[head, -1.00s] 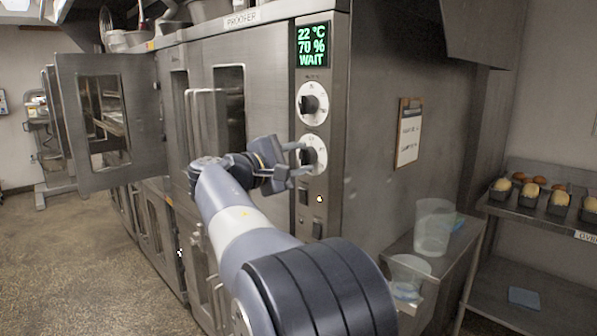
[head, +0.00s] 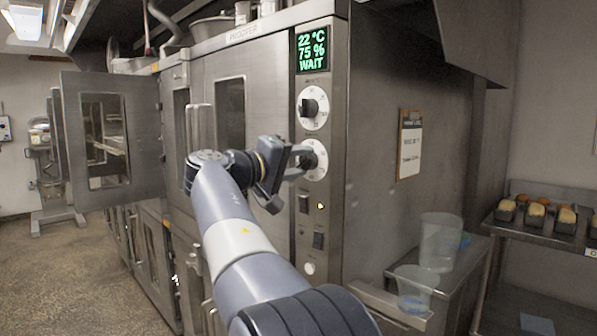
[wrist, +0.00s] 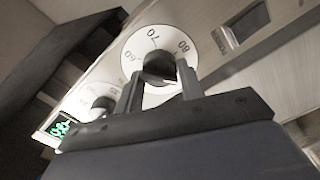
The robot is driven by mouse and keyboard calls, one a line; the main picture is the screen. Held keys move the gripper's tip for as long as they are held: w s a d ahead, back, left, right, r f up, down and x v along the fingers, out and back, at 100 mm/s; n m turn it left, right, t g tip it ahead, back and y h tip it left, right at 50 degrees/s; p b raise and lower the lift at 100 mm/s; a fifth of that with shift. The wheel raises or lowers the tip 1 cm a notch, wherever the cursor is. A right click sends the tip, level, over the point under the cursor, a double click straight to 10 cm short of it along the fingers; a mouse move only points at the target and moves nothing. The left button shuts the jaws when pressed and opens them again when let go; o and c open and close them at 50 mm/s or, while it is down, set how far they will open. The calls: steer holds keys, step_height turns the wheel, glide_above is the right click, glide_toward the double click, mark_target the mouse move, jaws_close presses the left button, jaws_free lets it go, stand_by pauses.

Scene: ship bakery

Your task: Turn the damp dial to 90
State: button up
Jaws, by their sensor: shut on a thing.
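The damp dial (head: 317,160) is the lower of two white dials on the proofer's front panel. In the wrist view its white face (wrist: 133,50) carries the marks 60, 70 and 80, and its black knob (wrist: 158,66) is between my fingers. My gripper (head: 299,161) is shut on this knob. It also shows in the wrist view (wrist: 160,88), tilted against the panel. The display (head: 312,49) above reads 22 °C, 75 % and WAIT. The 90 mark is not visible.
The upper dial (head: 312,107) sits just above. A proofer door (head: 110,140) stands open at left. A side shelf with clear tubs (head: 440,243) is at right, near a rack of loaf tins (head: 536,215).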

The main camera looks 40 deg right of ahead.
steer(key=shift+f+m+b, duration=0.15)
steer(key=shift+m+b, duration=0.15)
steer(key=shift+m, duration=0.3)
steer(key=o, duration=1)
steer(key=a, duration=1)
steer(key=shift+s+a, duration=0.4)
steer(key=shift+s, duration=0.05)
